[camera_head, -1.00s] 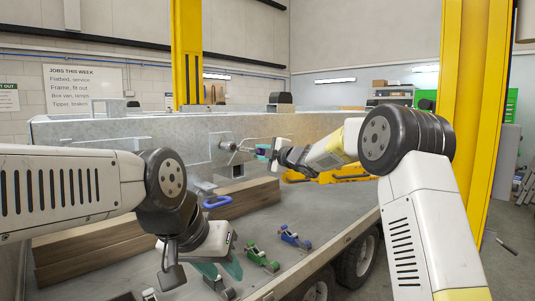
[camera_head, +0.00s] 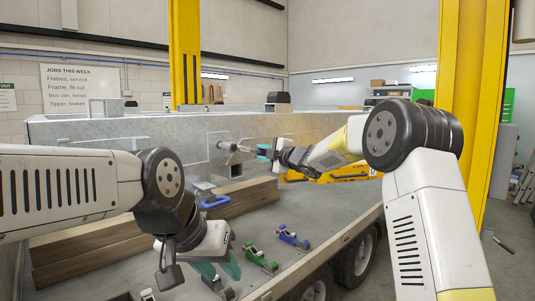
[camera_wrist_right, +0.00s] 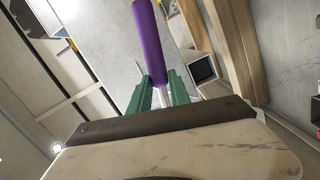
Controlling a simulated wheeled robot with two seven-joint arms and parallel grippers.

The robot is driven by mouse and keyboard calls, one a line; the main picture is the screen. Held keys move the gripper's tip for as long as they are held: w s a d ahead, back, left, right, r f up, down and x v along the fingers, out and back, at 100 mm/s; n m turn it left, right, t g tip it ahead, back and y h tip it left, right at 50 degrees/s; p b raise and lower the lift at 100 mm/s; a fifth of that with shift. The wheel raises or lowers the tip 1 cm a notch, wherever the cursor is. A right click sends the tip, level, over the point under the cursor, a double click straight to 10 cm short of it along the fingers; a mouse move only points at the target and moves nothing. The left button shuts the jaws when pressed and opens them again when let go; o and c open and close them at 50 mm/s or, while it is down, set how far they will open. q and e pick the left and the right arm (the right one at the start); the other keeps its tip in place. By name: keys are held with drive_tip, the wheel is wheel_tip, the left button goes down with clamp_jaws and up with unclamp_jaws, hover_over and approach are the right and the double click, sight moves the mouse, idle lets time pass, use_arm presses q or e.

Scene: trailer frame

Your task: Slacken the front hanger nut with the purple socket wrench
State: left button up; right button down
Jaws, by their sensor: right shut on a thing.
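My right gripper (camera_head: 266,153) is shut on the purple socket wrench (camera_wrist_right: 149,42) beside the grey frame rail (camera_head: 160,128). In the right wrist view the purple handle points away from the palm, and its metal shaft runs between the green fingers (camera_wrist_right: 160,92). In the head view the wrench's grey end reaches left to a round fitting (camera_head: 224,146) on a plate of the rail, apparently the front hanger nut. I cannot tell whether the socket is seated on it. My left gripper (camera_head: 218,268) hangs low over the deck, its green fingers apart and empty.
Green (camera_head: 260,257) and blue (camera_head: 291,237) tools lie on the deck (camera_head: 325,218), with a blue ring-shaped thing (camera_head: 215,202) by the timbers (camera_head: 245,197). A yellow piece (camera_head: 350,172) is behind my right wrist. Yellow posts (camera_head: 185,55) stand behind and right.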

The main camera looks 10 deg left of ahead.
drive_tip(key=shift+s+d, duration=0.1)
drive_tip(key=shift+v, duration=1.85)
drive_tip(key=c, duration=1.8)
unclamp_jaws()
drive_tip(key=shift+d, duration=0.2)
drive_tip(key=shift+c, duration=0.2)
clamp_jaws()
